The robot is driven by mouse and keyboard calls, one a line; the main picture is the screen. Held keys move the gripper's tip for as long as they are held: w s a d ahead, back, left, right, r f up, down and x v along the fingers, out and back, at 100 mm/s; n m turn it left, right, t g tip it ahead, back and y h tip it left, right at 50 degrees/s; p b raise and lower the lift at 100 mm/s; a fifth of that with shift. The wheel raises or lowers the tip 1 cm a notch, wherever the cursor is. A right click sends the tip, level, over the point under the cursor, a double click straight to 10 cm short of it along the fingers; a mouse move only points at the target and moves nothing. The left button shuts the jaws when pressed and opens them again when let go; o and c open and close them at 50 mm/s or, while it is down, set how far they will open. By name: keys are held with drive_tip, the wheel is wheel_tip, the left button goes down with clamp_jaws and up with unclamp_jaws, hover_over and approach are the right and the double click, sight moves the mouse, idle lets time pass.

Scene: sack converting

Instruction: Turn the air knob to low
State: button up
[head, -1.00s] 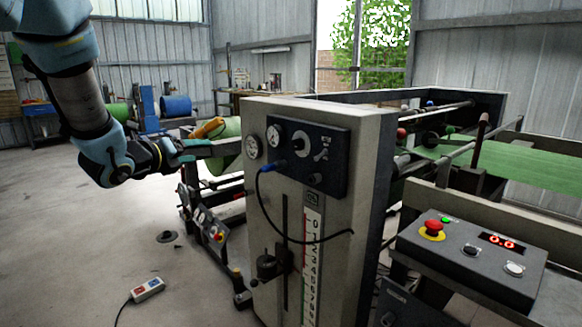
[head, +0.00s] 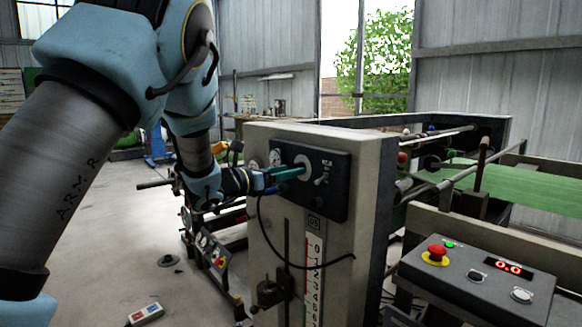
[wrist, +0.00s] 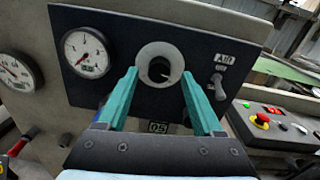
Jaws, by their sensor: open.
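The round knob (wrist: 160,70) has a dark centre inside a wide pale ring, on a dark panel (wrist: 110,20). An AIR label (wrist: 224,59) is to its right. In the head view the pale ring (head: 304,163) shows on the panel at the top of the grey cabinet. My gripper (wrist: 158,76) is open, its two teal fingers to the left and right of the knob's lower part in the wrist view. It also reaches the panel from the left in the head view (head: 297,172). I cannot tell whether the fingers touch the knob, or read its setting.
A toggle switch (wrist: 217,87) is right of the knob. Dial gauges (wrist: 86,53) are to its left. A blue-ended cable (head: 262,215) hangs down the cabinet (head: 358,180). A control box (head: 470,270) with a red button stands at the right.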

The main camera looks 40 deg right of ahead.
drive_tip(key=shift+d, duration=0.75)
drive_tip(key=shift+c, duration=0.2)
clamp_jaws()
